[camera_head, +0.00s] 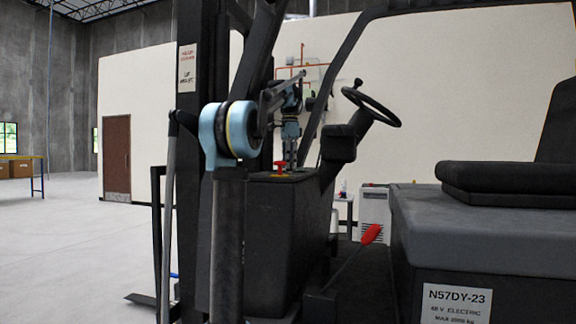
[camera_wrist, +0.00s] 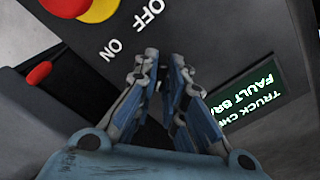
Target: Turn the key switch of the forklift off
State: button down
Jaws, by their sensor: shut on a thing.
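The forklift's dark console (camera_head: 283,225) stands below my gripper (camera_head: 290,160), which points down at its top. In the wrist view, the fingers of my gripper (camera_wrist: 165,82) are closed together on the panel, close to the white labels "OFF" (camera_wrist: 149,14) and "ON" (camera_wrist: 113,49). My gripper is shut on the key of the key switch, but the fingers hide nearly all of it. I cannot tell which way the key points. A lit display (camera_wrist: 258,95) to the right of the fingers reads "TRUCK CH…" and "FAULT BRA…", partly cut off.
A red button (camera_head: 281,167) on a yellow base stands on the console close to my gripper. A steering wheel (camera_head: 371,104) and its column are to the right. The mast (camera_head: 189,130) is at left.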

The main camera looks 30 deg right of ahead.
jog(key=n, duration=0.5)
jog(key=shift+w, duration=0.1)
jog(key=n, duration=0.5)
jog(key=shift+n, duration=0.4)
jog(key=c, duration=1.7)
grip_release()
jog(key=shift+w+f, duration=0.15)
jog(key=shift+o, duration=0.2)
jog(key=shift+r, duration=0.25)
notch_tip(320, 180, up, 12)
jog(key=shift+f, duration=0.25)
